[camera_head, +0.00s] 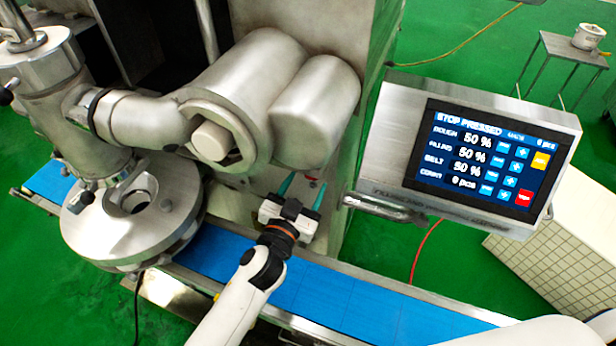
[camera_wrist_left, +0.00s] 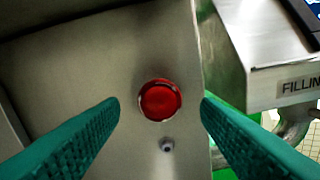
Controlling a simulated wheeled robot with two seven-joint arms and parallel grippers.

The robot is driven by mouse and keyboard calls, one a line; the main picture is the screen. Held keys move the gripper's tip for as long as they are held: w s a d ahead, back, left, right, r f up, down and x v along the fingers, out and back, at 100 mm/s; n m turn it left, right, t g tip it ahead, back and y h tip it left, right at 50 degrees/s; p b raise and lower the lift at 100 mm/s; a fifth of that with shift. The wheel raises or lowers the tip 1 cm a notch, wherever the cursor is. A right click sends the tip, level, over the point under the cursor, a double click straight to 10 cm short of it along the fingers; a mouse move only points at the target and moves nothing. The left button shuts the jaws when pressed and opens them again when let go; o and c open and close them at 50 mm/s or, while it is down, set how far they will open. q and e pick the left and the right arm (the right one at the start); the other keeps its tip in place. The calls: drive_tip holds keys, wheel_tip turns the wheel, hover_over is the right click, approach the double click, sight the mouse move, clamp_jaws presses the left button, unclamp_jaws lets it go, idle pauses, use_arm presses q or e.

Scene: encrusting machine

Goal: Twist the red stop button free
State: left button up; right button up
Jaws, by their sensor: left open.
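The red stop button (camera_wrist_left: 160,100) is a round red knob on the grey metal machine panel, with a small dark round fitting just below it. In the left wrist view it lies between the two green fingers of my left gripper (camera_wrist_left: 160,112), which are spread wide and do not touch it. In the head view my left gripper (camera_head: 303,187) is open and points at the panel above the blue belt. The control screen (camera_head: 478,155) reads "STOP PRESSED". My right gripper is out of view.
The screen housing (camera_head: 395,120) and its metal handle (camera_head: 400,208) stand right of my left gripper. The blue conveyor belt (camera_head: 310,285) runs beneath. A steel cylinder (camera_head: 315,110) juts out above. The round steel head (camera_head: 130,225) is at left.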

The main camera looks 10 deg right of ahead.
use_arm(q)
drive_tip(key=shift+x, duration=1.05)
drive_tip(key=c, duration=1)
drive_tip(key=shift+m, duration=0.4)
drive_tip(key=shift+a+r+m, duration=0.1)
drive_tip(key=shift+m, duration=1.7)
drive_tip(key=shift+a+r+m, duration=0.1)
drive_tip(key=shift+r+m, duration=0.05)
drive_tip(key=shift+m, duration=1.65)
drive_tip(key=shift+r, duration=0.1)
